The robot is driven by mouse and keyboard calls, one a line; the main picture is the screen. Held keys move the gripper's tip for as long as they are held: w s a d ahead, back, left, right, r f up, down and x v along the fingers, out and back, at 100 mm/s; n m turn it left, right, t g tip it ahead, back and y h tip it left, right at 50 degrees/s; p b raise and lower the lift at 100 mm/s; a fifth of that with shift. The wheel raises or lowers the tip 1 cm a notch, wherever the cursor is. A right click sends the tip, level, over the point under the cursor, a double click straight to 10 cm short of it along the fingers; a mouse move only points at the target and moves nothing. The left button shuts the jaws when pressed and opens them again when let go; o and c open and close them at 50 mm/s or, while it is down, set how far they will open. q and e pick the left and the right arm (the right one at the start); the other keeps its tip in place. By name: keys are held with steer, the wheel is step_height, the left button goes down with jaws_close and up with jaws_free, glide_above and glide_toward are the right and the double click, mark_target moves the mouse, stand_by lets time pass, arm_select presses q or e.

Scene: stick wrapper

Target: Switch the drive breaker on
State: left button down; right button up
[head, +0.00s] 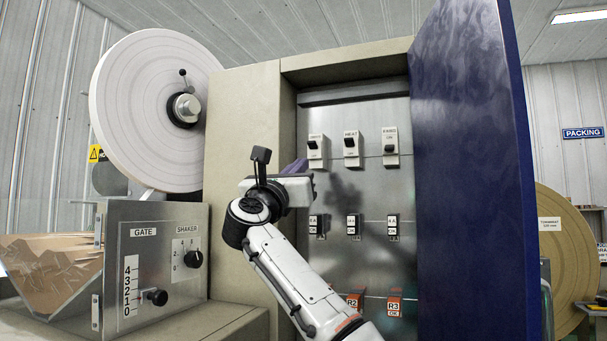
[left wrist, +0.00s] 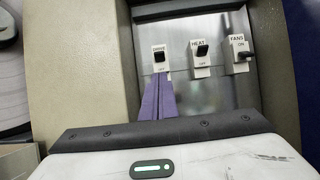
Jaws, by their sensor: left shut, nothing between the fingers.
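The drive breaker (head: 316,150) is the leftmost of three white-plated breakers with black levers in the open cabinet. It also shows in the left wrist view (left wrist: 160,57), where its lever sits in the upper part of the plate with small lettering below. My left gripper (head: 299,166) is shut and empty, with purple fingers pointing at the panel. In the left wrist view its fingertips (left wrist: 161,80) are just below the drive breaker and cover the panel under it. I cannot tell whether they touch it. My right gripper is not in view.
The heat breaker (head: 351,148) and fans breaker (head: 390,146) stand to the right; the fans lever sits lower. Smaller modules and orange relays (head: 394,303) are below. A blue door (head: 470,180) bounds the right, a beige cabinet wall (head: 243,130) the left.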

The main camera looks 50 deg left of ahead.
arm_select(q)
steer(key=s+d+r, duration=0.2)
steer(key=s+d, duration=0.1)
steer(key=s, duration=0.3)
steer(key=shift+d, duration=0.4)
